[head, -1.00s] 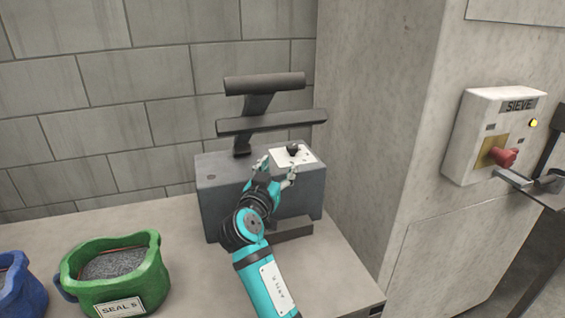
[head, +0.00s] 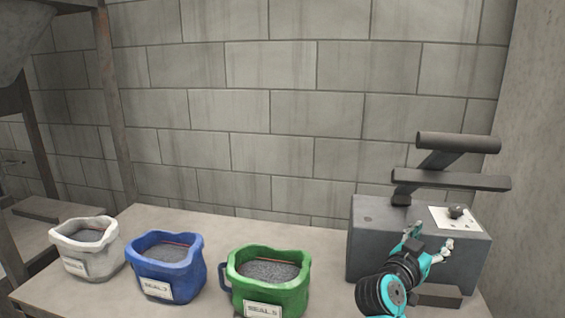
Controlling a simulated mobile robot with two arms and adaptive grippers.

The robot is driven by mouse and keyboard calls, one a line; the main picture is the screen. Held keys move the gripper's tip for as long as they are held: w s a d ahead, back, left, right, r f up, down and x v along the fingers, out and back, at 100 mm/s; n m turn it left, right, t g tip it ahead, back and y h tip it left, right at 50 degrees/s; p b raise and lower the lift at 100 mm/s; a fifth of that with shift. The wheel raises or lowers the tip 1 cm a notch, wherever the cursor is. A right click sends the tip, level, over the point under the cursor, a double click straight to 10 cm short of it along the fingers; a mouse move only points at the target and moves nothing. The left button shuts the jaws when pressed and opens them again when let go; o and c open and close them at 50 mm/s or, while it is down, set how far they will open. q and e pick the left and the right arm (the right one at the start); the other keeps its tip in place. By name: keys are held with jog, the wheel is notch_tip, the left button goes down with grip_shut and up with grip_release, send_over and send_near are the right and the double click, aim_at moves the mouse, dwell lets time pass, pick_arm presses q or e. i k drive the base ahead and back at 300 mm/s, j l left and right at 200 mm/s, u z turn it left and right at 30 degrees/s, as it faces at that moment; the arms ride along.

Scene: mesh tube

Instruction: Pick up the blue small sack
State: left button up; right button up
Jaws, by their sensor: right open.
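The blue small sack (head: 166,265) stands open on the table, filled with grey grains and bearing a white label. It is between a white sack (head: 88,248) on its left and a green sack (head: 268,285) on its right. My right gripper (head: 431,246) is at the lower right, in front of the grey sealing machine. It is open and empty, well to the right of the blue sack. My left gripper is not in view.
The grey machine (head: 372,240) with dark bars above stands at the table's right end. The table (head: 215,228) is bare behind the sacks. A block wall (head: 300,120) closes the back. A metal frame (head: 115,110) stands at the left.

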aim_at(168, 267)
jog(key=k+j, duration=0.2)
jog(key=j, duration=0.15)
jog(key=k+j, duration=0.25)
jog(key=j, duration=0.15)
jog(key=k+j, duration=0.2)
jog(key=j, duration=0.15)
jog(key=k+j, duration=0.25)
jog(key=j, duration=0.15)
